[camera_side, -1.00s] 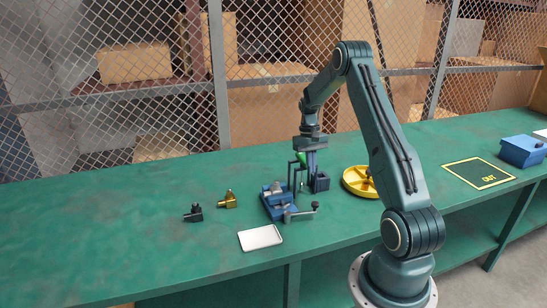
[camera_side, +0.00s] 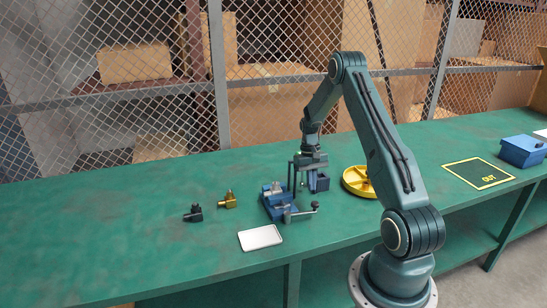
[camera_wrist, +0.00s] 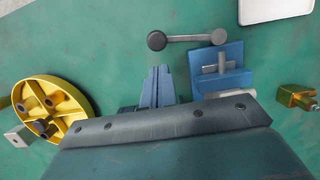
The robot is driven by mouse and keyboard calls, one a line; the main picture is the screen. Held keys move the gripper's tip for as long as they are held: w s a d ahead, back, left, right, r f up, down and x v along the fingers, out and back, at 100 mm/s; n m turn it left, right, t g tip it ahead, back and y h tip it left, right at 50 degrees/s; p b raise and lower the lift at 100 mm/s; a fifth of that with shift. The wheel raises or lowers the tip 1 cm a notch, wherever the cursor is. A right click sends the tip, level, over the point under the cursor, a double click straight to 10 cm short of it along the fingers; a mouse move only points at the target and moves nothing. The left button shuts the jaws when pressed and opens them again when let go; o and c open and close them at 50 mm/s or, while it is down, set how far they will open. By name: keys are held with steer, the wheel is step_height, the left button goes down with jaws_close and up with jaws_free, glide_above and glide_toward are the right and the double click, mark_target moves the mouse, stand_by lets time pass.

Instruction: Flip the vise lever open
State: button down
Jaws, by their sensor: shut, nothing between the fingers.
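The blue vise (camera_side: 278,207) sits on the green bench; it also shows in the wrist view (camera_wrist: 232,80). Its lever (camera_side: 300,212) is a grey bar ending in a dark round knob (camera_side: 315,206). In the wrist view the lever (camera_wrist: 188,39) lies crosswise, its knob (camera_wrist: 157,40) to the left, away from the vise body. My gripper (camera_side: 312,188) is shut and empty, pointing down just behind the lever. Its blue-grey fingers (camera_wrist: 158,72) show side by side in the wrist view, apart from the knob. The gripper body hides part of the vise in the wrist view.
A yellow round tray (camera_side: 356,181) is to the right. Brass (camera_side: 228,200) and black (camera_side: 193,213) fittings and a white tray (camera_side: 261,237) lie left and in front.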

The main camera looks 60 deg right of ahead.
mark_target(316, 202)
steer(key=shift+x, duration=1.75)
steer(key=shift+s+a+m, duration=0.4)
steer(key=shift+s+m, duration=0.1)
steer(key=shift+m, duration=0.1)
steer(key=shift+s+a+m+y, duration=0.3)
steer(key=shift+s+a+m, duration=0.3)
steer(key=shift+m, duration=0.2)
steer(key=a+m, duration=0.1)
steer(key=s+m, duration=0.1)
steer(key=shift+s+a+m+t, duration=0.15)
steer(key=shift+a+m+t, duration=0.15)
steer(key=shift+a+t, duration=0.1)
steer(key=shift+s+a, duration=0.15)
steer(key=shift+a, duration=0.35)
steer(key=shift+s+a, duration=0.2)
steer(key=shift+a, duration=0.3)
steer(key=shift+s+a, duration=0.1)
steer(key=shift+a, duration=0.75)
steer(key=shift+r, duration=0.1)
